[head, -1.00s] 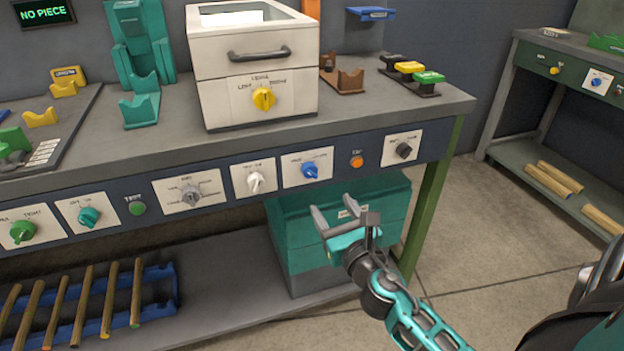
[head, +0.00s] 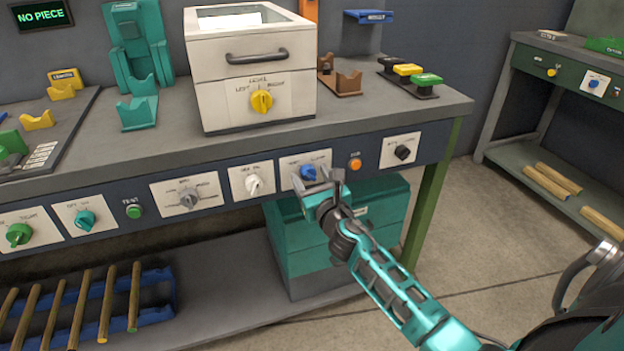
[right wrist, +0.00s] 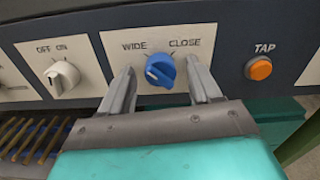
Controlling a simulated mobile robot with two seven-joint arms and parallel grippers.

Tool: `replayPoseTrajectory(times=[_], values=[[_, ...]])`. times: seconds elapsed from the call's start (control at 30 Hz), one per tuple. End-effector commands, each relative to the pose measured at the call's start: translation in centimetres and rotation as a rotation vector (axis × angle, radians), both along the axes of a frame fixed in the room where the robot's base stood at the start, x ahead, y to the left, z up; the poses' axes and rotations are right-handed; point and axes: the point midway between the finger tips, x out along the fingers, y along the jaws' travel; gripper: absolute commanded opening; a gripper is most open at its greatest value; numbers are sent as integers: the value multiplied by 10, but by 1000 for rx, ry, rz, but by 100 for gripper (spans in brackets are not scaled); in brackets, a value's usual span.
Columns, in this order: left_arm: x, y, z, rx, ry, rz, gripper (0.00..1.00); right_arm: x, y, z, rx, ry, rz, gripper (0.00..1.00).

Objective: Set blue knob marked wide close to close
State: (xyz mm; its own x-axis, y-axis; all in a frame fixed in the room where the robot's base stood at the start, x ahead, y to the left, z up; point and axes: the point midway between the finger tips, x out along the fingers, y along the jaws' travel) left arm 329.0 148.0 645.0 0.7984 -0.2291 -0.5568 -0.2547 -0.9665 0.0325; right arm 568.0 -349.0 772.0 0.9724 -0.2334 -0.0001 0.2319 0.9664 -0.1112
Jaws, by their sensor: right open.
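The blue knob (head: 308,173) sits on a white plate (head: 292,180) on the dark front panel of the bench. My right gripper (head: 316,178) is in front of the knob. In the right wrist view the open fingers (right wrist: 162,85) stand to the left and right of the knob; I cannot tell whether they touch it. My left gripper is not in view.
An orange TAP button (right wrist: 259,69) is right of the knob, and a white OFF/ON knob (right wrist: 62,76) is left of it. A black knob (head: 403,152) is farther right. A teal box (head: 290,245) stands below the panel. A white case with a yellow knob (head: 261,101) is on the bench.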

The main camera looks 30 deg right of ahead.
Motion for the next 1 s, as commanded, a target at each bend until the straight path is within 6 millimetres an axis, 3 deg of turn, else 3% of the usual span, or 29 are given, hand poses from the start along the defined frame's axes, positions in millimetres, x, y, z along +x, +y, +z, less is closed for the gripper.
replayPoseTrajectory(times=[0.13,0.7,1.0], values=[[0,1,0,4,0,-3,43,0,0,0,0,0,0,62],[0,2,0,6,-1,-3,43,0,0,0,0,0,0,7],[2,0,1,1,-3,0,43,-1,0,0,35,-8,0,7]])
